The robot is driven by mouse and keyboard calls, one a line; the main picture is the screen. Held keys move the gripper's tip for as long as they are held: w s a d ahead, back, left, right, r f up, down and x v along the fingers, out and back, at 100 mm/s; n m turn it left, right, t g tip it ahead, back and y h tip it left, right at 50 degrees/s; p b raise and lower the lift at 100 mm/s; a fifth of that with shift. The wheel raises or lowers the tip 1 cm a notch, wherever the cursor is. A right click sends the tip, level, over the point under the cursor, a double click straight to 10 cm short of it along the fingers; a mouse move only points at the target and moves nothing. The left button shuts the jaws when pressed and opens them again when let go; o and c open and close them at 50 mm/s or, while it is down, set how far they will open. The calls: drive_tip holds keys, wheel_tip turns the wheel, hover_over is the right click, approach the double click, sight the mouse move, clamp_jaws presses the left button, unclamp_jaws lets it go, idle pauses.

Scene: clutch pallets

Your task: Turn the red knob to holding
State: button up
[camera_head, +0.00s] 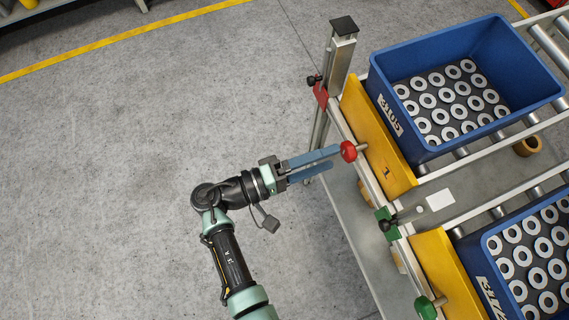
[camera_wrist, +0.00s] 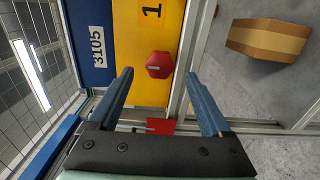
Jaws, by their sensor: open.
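The red knob (camera_head: 348,151) sticks out from the front rail of the rack, beside the yellow plate marked 1 (camera_head: 378,140). In the wrist view the red knob (camera_wrist: 159,65) is a red faceted cap with a small pale mark, in front of the yellow plate (camera_wrist: 150,25). My gripper (camera_head: 333,158) points at the knob, with its blue fingertips close to it. In the wrist view my gripper (camera_wrist: 158,85) is open, and the knob lies beyond and between the spread fingertips. I cannot tell whether either finger touches it.
A blue bin marked 3105 (camera_head: 400,122) with several metal rings stands behind the yellow plate. A second blue bin (camera_head: 492,283) and a green knob (camera_head: 426,306) are lower right. A cardboard box (camera_wrist: 268,40) shows at right in the wrist view. The floor at left is clear.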

drive_tip(key=v, duration=0.8)
drive_tip(key=shift+a, duration=0.2)
drive_tip(key=shift+s, duration=0.1)
